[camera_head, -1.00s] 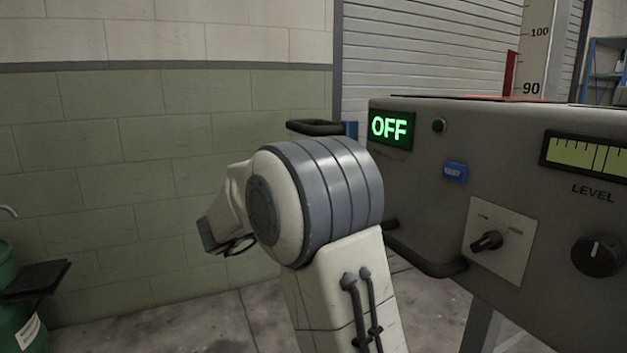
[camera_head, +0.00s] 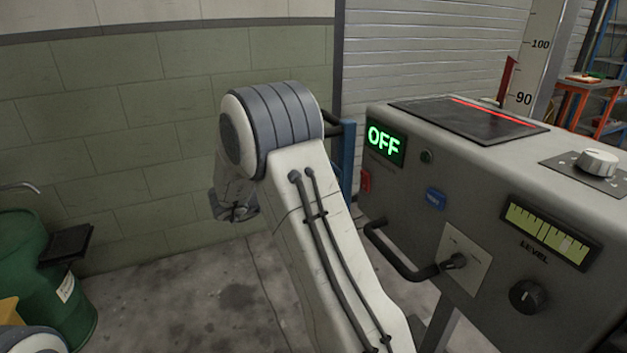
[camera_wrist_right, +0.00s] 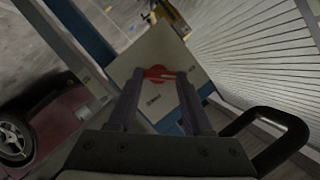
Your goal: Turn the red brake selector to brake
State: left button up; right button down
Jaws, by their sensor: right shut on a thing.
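In the right wrist view the red brake selector (camera_wrist_right: 157,73) is a small red knob on a pale square plate (camera_wrist_right: 158,55). My right gripper (camera_wrist_right: 162,77) is shut on it, with one finger on either side. Small dark marks are printed on the plate but are too small to read. The fingers cover part of the knob, so its exact setting is hard to tell. In the head view one of my arms fills the middle, and I cannot make out the selector there. My left gripper is not in view.
A grey console (camera_head: 420,185) with a lit green OFF display (camera_head: 384,141) stands at the right, with a black handle (camera_head: 400,262) on its front. Blue post (camera_head: 347,165) stands beyond it. A green drum (camera_head: 35,270) is at the far left.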

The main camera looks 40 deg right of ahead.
jog(key=shift+f, duration=0.1)
dwell(0.3)
jog(key=shift+c, duration=1.6)
grip_release()
jog(key=p+v, duration=0.1)
jog(key=v, duration=0.9)
jog(key=shift+a, duration=0.25)
jog(key=shift+w, duration=0.1)
